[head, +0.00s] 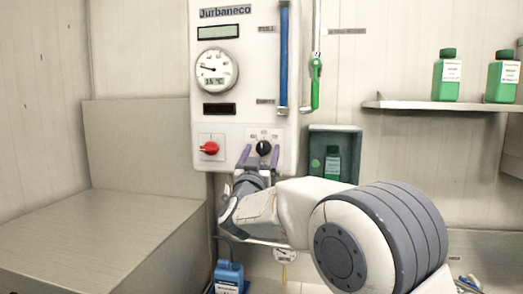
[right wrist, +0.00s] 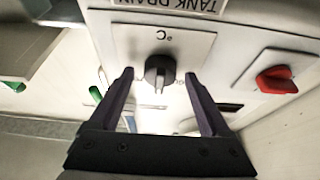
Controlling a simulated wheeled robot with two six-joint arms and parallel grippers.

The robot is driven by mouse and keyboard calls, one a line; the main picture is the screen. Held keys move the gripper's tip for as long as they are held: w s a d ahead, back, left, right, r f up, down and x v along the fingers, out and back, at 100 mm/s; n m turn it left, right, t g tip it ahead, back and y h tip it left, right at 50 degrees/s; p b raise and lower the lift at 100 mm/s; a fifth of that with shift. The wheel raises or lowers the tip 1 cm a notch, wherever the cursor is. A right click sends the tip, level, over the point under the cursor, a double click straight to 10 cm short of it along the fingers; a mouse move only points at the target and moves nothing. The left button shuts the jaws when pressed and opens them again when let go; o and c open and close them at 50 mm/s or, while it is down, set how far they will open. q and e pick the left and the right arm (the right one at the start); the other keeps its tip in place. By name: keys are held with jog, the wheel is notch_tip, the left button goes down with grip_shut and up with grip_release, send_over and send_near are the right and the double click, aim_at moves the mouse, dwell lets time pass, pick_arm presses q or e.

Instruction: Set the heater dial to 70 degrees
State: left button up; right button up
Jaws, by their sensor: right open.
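The heater dial (head: 263,148) is a black knob on a white plate marked °C, low on the white control panel (head: 212,122). In the right wrist view the dial (right wrist: 160,72) sits between the two fingers, near their tips, with a gap on each side. My right gripper (head: 259,156) is open in front of the dial, its purple fingers pointing up at the plate. The wrist view also shows the open gripper (right wrist: 160,84). The number the dial points to is too small to read. My left gripper is not in view.
A red rotary switch (head: 209,148) is left of the dial. A round gauge (head: 215,70) and a small display are above. A blue tube (head: 283,55) and a green-handled valve (head: 316,70) are to the right. A niche holds a green bottle (head: 332,163); a shelf (head: 430,105) carries green bottles.

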grip_shut()
jog(key=shift+a+f+m+g+h+b, duration=0.15)
jog(key=shift+m+h+b, duration=0.3)
jog(key=shift+m, duration=0.25)
jog(key=shift+d+f+m+g+h+b, duration=0.15)
jog(key=shift+m+h+b, duration=0.2)
jog(key=shift+m+b, duration=0.3)
jog(key=shift+a+r+m+h+b, duration=0.15)
jog(key=shift+m+h+b, duration=0.35)
jog(key=shift+m, duration=0.75)
jog(key=m+g+h, duration=0.1)
jog(key=m, duration=0.2)
jog(key=shift+r+h+b, duration=0.1)
jog(key=shift+h+b, duration=0.2)
jog(key=shift+b, duration=0.05)
jog(key=shift+a+r+m+g+h, duration=0.1)
jog(key=shift+m+g+h, duration=0.35)
jog(key=shift+m, duration=0.65)
jog(key=shift+m+g+h, duration=0.25)
jog(key=shift+m+g, duration=0.3)
jog(key=shift+m, duration=0.55)
grip_release()
